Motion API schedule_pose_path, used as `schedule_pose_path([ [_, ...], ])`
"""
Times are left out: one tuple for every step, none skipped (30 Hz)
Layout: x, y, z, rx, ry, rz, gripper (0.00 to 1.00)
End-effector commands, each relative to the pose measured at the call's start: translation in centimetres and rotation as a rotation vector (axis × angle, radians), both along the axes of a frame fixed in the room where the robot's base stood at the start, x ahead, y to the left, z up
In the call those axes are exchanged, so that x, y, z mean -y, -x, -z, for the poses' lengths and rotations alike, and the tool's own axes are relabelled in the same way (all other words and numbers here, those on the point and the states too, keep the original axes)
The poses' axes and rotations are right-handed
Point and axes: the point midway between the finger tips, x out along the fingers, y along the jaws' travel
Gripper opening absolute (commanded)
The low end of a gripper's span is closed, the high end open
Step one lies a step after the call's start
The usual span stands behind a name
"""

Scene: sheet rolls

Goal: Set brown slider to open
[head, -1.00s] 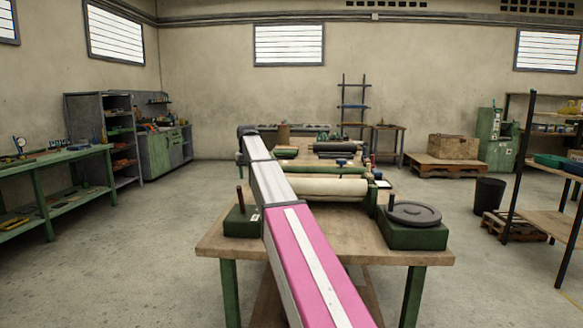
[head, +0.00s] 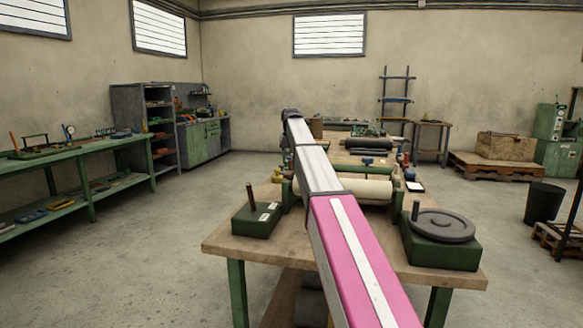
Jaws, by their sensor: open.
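A green box (head: 256,221) with white labels on its top sits at the front left of the wooden table (head: 225,244). A dark brown upright handle (head: 250,195) stands on it and may be the brown slider. I cannot tell its setting. My arm reaches forward over the table, just right of this box, and covers part of the rolls. My gripper is not visible beyond the arm's far dark joint.
A second green box (head: 440,248) with a grey handwheel (head: 441,225) sits at the table's front right. Pale rolls (head: 371,190) lie behind, between the boxes. A green bench (head: 80,160) stands at the left. The floor left of the table is clear.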

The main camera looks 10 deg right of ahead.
Motion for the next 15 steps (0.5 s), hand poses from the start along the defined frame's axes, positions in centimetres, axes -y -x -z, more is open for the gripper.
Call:
schedule_pose_path([
  [0.0,0.1,0.9,-0.001,0.0,0.0,0.48],
  [0.0,0.1,1.4,0.0,0.0,0.0,0.48],
  [0.0,0.1,2.0,0.0,0.0,0.0,0.48],
  [0.0,0.1,2.4,0.0,0.0,0.0,0.48],
  [0.0,0.1,2.7,-0.001,0.0,0.0,0.48],
  [0.0,0.1,3.1,0.0,0.0,0.0,0.48],
  [0.0,0.1,3.4,0.0,0.0,0.0,0.48],
  [0.0,0.1,3.6,0.0,0.0,0.0,0.48],
  [0.0,0.0,3.8,0.0,0.0,0.0,0.48],
  [0.0,0.0,4.0,0.001,0.0,0.0,0.48],
  [0.0,0.0,4.1,0.001,0.0,0.0,0.48],
  [0.0,0.0,4.2,0.001,0.0,0.0,0.48],
  [0.0,0.0,4.3,0.001,0.0,0.0,0.48],
  [0.0,0.0,4.3,0.001,0.0,0.0,0.48],
  [0.0,0.0,4.3,0.001,0.0,0.0,0.48],
])
